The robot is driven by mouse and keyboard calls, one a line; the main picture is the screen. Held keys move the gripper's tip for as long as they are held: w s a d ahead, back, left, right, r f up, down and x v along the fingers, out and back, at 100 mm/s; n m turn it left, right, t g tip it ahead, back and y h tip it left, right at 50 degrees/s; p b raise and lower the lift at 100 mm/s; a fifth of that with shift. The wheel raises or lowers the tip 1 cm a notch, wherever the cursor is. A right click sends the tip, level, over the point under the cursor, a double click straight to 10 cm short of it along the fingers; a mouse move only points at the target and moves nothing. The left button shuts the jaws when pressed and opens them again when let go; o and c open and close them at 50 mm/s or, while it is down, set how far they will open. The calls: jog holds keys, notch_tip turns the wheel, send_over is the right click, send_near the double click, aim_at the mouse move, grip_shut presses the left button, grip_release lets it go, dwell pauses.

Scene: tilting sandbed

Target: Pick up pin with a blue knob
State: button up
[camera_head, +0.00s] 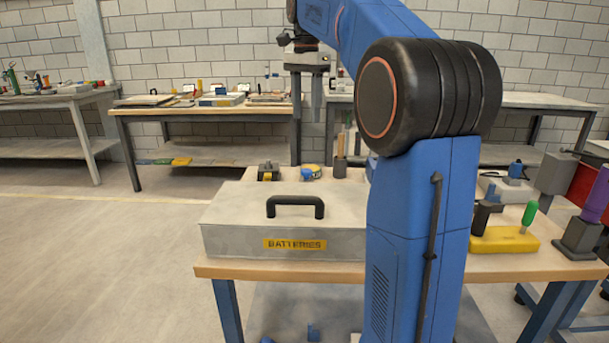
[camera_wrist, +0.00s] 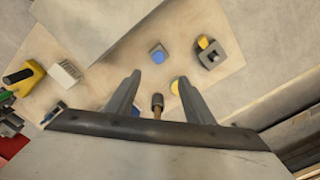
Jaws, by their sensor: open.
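In the wrist view a round blue knob-like top (camera_wrist: 158,53) stands on the wooden tabletop, beyond my fingertips; its lower part is hard to see. I cannot tell which blue top is the pin's. My gripper (camera_head: 318,100) hangs above the back of the table in the head view. Its two fingers (camera_wrist: 163,88) are apart and hold nothing. A blue patch by the left finger is partly hidden in the wrist view.
A grey box labelled BATTERIES (camera_head: 232,240) covers the table's front left. Behind it are a dark tool (camera_head: 268,170), a blue-yellow round item (camera_head: 311,172) and an upright wooden handle (camera_head: 340,146). A yellow block (camera_head: 503,240) with a green handle stands right. My arm hides the middle.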

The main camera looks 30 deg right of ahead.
aim_at(307, 170)
jog(key=f, duration=1.6)
jog(key=shift+s+f, duration=0.1)
jog(key=shift+s, duration=0.1)
grip_shut()
